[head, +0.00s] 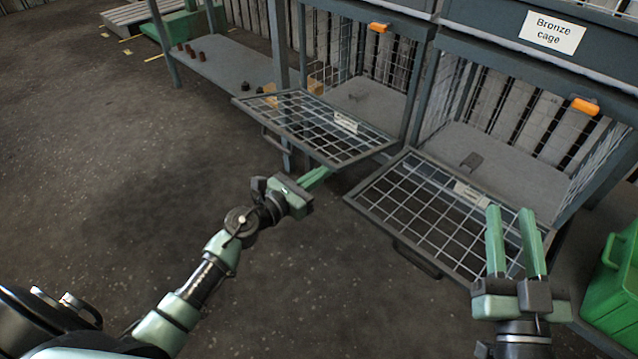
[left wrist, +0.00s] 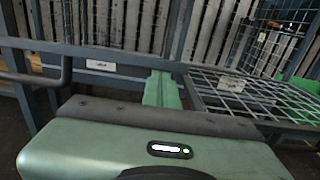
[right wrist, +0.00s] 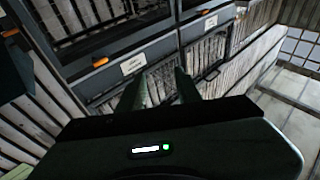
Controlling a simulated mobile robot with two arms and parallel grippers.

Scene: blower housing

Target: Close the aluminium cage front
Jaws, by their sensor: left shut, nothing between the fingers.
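Two wire-mesh cage fronts hang open, folded down to about level: a left one (head: 318,127) and a right one (head: 440,212). Each carries a small white label whose text I cannot read, so I cannot tell which is the aluminium cage front. My left gripper (head: 318,177) is shut and empty, close to the gap between the two fronts; its fingers also show in the left wrist view (left wrist: 161,90). My right gripper (head: 513,212) is open and empty, appearing in front of the right front's right end. In the right wrist view its fingers (right wrist: 163,90) are apart.
A "Bronze cage" sign (head: 552,32) is on the beam above the right cage. Orange pieces (head: 378,27) sit on the cage posts' upper area. A green bin (head: 615,280) stands at the right edge. A low shelf (head: 222,65) holds small parts. The floor at left is clear.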

